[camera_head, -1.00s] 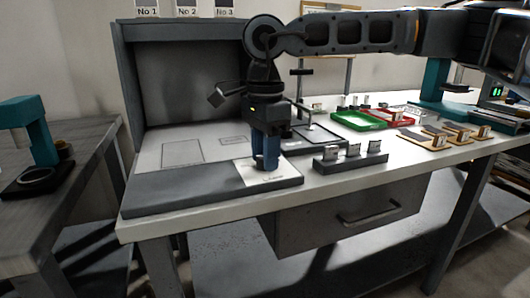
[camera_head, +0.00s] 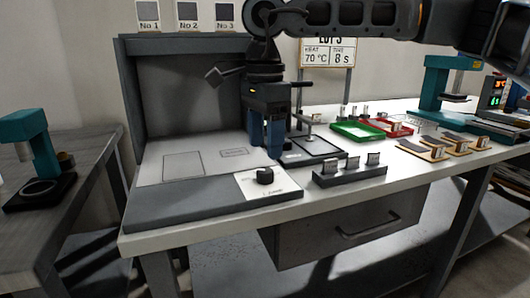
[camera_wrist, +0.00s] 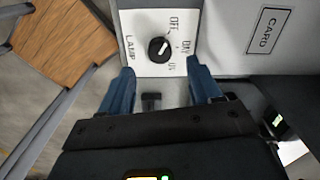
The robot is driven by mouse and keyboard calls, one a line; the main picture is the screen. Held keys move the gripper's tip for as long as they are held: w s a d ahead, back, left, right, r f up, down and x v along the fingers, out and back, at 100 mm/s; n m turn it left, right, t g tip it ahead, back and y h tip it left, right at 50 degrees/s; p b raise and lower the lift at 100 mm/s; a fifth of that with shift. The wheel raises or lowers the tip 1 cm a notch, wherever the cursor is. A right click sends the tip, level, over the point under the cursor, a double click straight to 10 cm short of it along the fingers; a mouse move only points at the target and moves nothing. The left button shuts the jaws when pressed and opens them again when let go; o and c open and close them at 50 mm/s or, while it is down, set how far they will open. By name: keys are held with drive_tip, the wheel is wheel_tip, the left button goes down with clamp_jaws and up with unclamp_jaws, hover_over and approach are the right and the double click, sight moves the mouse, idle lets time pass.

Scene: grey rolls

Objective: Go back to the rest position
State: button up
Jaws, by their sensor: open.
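My gripper (camera_head: 266,146) is open and empty, its two blue fingers pointing down above the bench. The fingers also show in the wrist view (camera_wrist: 160,74), spread apart with nothing between them. A black round lamp knob (camera_head: 265,175) sits on a white plate (camera_head: 285,187) below the fingers, clear of them. I cannot tell exactly which label the mark points at.
A grey block with several upright pieces (camera_head: 350,172) stands right of the plate. Behind it are a dark tray (camera_head: 310,150), a green tray (camera_head: 358,132) and a red tray (camera_head: 388,126). A teal press (camera_head: 435,85) stands at the right. A grey hood (camera_head: 190,90) rises behind.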

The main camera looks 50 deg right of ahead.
drive_tip(key=shift+r, duration=1)
